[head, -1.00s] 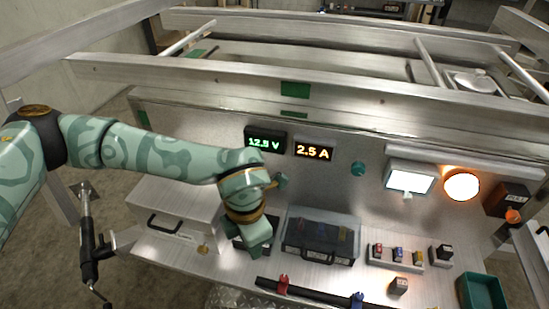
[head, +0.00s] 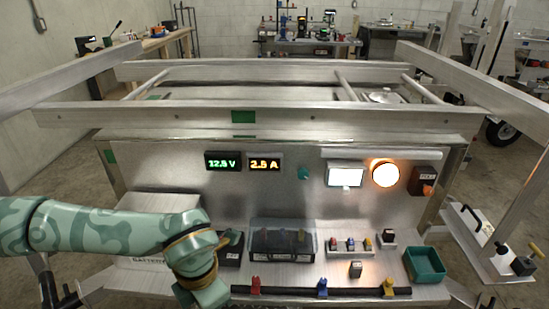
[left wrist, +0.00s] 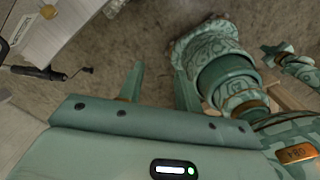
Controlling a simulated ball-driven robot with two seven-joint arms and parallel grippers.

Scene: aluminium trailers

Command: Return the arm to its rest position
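My left arm comes in from the left in the head view, patterned in two greens. Its wrist (head: 195,262) is bent down at the front left of the trailer's work shelf, and the fingers are not seen there. In the left wrist view my left gripper (left wrist: 158,78) has its two fingers apart, with only floor between them and nothing held. Parts of my own body fill the right of that view. My right gripper is not seen in either view.
Near my left wrist are a battery box (head: 150,243), a dark clear-lidded case (head: 285,243) and a black rail with coloured clips (head: 322,287). A green bin (head: 425,264) stands at the right. Aluminium beams (head: 270,114) cross above the panel. Open floor (left wrist: 120,45) lies below the left gripper.

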